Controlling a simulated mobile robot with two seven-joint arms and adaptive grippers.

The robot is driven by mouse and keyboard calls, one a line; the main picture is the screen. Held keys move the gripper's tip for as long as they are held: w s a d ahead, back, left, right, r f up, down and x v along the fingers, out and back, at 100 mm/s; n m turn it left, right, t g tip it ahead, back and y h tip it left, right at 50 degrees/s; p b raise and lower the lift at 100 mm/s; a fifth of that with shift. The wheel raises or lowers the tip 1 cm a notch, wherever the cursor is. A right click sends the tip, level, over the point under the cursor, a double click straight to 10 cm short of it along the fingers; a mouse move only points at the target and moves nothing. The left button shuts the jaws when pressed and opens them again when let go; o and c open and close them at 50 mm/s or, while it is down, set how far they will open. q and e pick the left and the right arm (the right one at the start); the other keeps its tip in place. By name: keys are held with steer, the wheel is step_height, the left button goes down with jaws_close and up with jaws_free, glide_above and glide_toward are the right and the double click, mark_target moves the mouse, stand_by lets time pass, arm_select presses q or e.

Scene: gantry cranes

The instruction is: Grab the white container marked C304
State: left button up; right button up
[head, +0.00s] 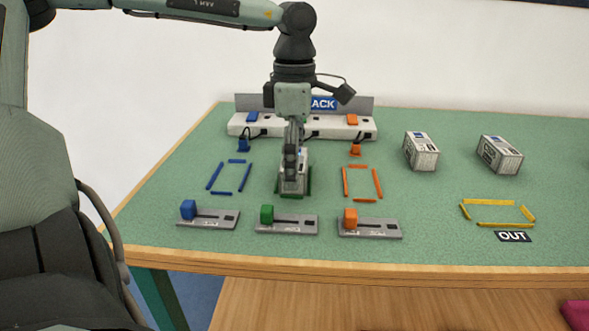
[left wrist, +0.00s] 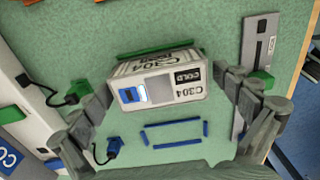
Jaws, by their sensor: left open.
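The white container marked C304 (left wrist: 160,80) stands inside green marker bars, and the left wrist view shows its C304 and COLD labels and a blue-and-white panel. In the head view the container (head: 295,185) is partly hidden behind my left gripper (head: 292,165), which points down over it. In the left wrist view the fingers of my left gripper (left wrist: 165,88) are open, one on each side of the container. I cannot tell whether either finger touches it. My right gripper is not in view.
A white power strip (head: 350,126) with blue and orange plugs is behind. Two other white containers (head: 421,151) (head: 499,154) stand right. Grey slider panels (head: 287,223) line the front. Blue, orange and yellow outlines (head: 506,224) are empty.

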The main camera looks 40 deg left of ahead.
arm_select(q)
steer(key=shift+c, duration=0.3)
steer(key=c, duration=1.1)
steer(key=shift+r, duration=0.15)
